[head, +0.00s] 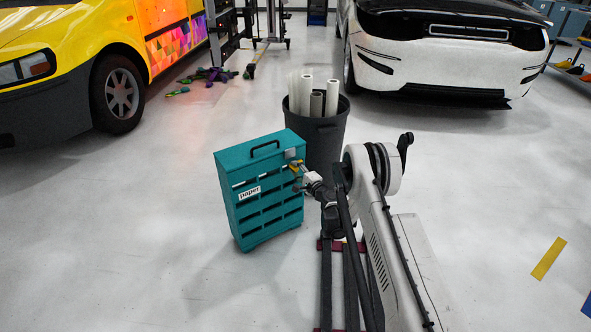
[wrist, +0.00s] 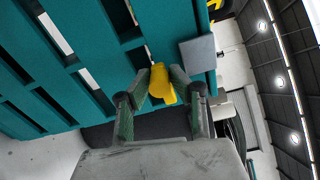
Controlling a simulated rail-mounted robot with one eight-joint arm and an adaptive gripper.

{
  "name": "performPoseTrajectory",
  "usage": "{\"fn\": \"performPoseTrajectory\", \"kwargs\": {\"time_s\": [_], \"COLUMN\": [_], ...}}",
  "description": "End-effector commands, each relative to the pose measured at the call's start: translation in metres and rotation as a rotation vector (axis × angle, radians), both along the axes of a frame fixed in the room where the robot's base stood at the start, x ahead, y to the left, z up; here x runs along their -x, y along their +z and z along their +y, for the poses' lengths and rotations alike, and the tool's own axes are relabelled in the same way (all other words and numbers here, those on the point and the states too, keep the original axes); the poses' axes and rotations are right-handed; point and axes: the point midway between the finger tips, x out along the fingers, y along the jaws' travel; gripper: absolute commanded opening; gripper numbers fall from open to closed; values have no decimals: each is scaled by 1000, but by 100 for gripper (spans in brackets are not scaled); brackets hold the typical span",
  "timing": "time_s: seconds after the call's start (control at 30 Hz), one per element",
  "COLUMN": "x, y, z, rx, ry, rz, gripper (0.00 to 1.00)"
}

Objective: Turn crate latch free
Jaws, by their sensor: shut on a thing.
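A teal slatted crate (head: 262,217) stands upright on the floor, with a white "paper" label and a black handle on its top. A yellow latch (head: 294,168) sits near the crate's upper right corner, beside a grey plate (head: 290,153). In the wrist view the yellow latch (wrist: 161,84) lies between my two fingers, below the grey plate (wrist: 198,53). My gripper (head: 301,168) reaches the crate from the right and is shut on the latch (wrist: 160,85). The latch's far end is partly hidden by the fingers.
A dark bin (head: 318,135) with several white and grey rolls stands right behind the crate. A yellow van (head: 60,60) is at the left and a white car (head: 445,50) at the back right. The floor left of the crate is clear.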

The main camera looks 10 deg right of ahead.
Motion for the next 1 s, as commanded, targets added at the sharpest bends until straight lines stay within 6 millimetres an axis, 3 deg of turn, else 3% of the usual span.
{"fn": "performPoseTrajectory", "kwargs": {"time_s": [0.6, 0.63, 0.73, 1.0], "x": [0, 0, 0, 0], "y": [0, 0, 0, 0], "z": [0, 0, 0, 0], "rx": [-38, -38, -38, -37], "ry": [-1, -1, -1, 0], "rz": [15, 15, 15, 15], "gripper": [0, 22, 35, 38]}}
